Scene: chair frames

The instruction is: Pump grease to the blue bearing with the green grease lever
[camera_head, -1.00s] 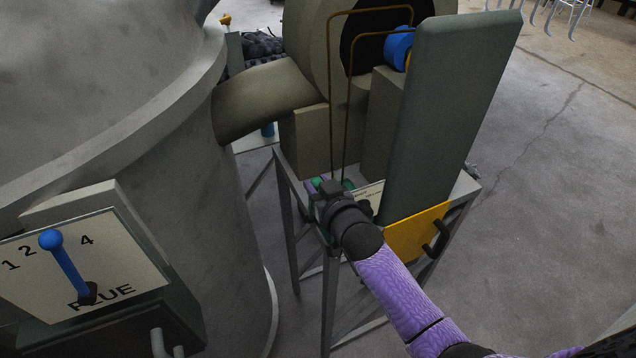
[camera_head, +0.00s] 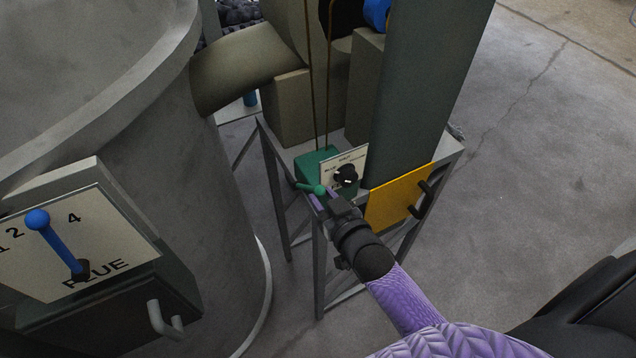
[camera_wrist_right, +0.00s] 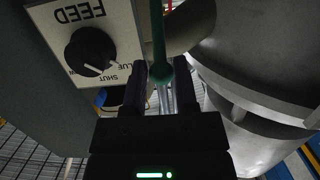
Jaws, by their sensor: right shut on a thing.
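The green grease lever (camera_head: 308,187) with its ball end sticks out beside a green box (camera_head: 314,165) on the metal stand. My right gripper (camera_head: 328,197) is at the ball end. In the right wrist view the green lever (camera_wrist_right: 157,30) runs down to its ball between my two fingers (camera_wrist_right: 158,85), and the gripper is shut on it. A blue cylinder that looks like the blue bearing (camera_head: 377,13) is cut by the top edge. A black selector knob (camera_head: 346,176) is on a white plate next to the lever; the wrist view shows FEED, BLUE and SHUT around it (camera_wrist_right: 92,52). My left gripper is out of view.
A big grey tank (camera_head: 190,150) stands at left, with a panel (camera_head: 110,240) marked 1, 2, 4 and BLUE and a blue-knobbed lever (camera_head: 55,240). Floor at right is open.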

